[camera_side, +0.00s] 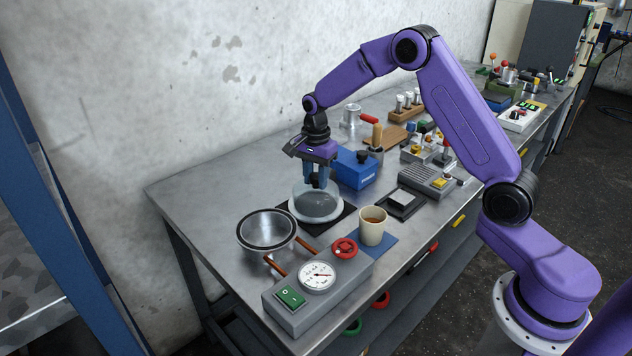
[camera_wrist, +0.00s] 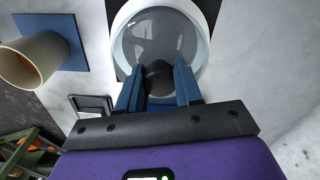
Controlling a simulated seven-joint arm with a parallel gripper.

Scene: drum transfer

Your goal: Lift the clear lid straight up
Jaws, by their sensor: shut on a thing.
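The clear lid (camera_wrist: 156,40) is round and see-through, with a black knob (camera_wrist: 159,80) at its middle. In the side view the lid (camera_side: 316,204) lies over a white round drum (camera_side: 300,214) on a black mat (camera_side: 345,212). My gripper (camera_wrist: 159,82) has its two blue fingers shut on the black knob. In the side view my gripper (camera_side: 316,182) points straight down over the lid. I cannot tell whether the lid rests on the drum or is slightly raised. The drum's inside is only dimly seen through the lid.
A steel bowl (camera_side: 266,231) stands to the left of the drum. A beige cup (camera_side: 373,225) stands close on the right on a blue mat. A blue box (camera_side: 355,168) is behind, and a grey control box with a gauge (camera_side: 317,275) is in front. Space above is clear.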

